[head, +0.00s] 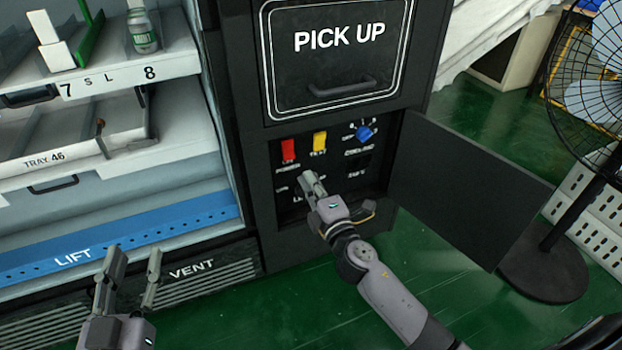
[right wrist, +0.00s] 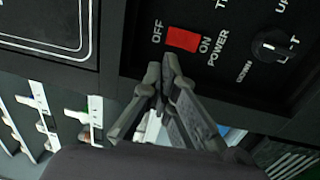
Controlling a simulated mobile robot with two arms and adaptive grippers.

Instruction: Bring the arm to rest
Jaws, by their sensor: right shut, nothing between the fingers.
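My right gripper (head: 312,184) is shut and empty in front of the control panel (head: 350,185) in the head view. In the right wrist view, its fingertips (right wrist: 163,72) meet just below the red power switch (right wrist: 183,39) in the picture; I cannot tell whether they touch it. The red power switch (head: 288,149) also shows in the head view, left of a yellow switch (head: 320,141) and a blue knob (head: 365,133). My left gripper (head: 133,268) is open and empty at the lower left, in front of the machine's lift and vent area.
The panel's black door (head: 465,195) stands open to the right of my right arm. A fan (head: 560,265) stands further right. The pick-up hatch (head: 338,60) is above the panel. Shelves with a tray (head: 75,145) are at the left. Green floor (head: 275,315) is clear below.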

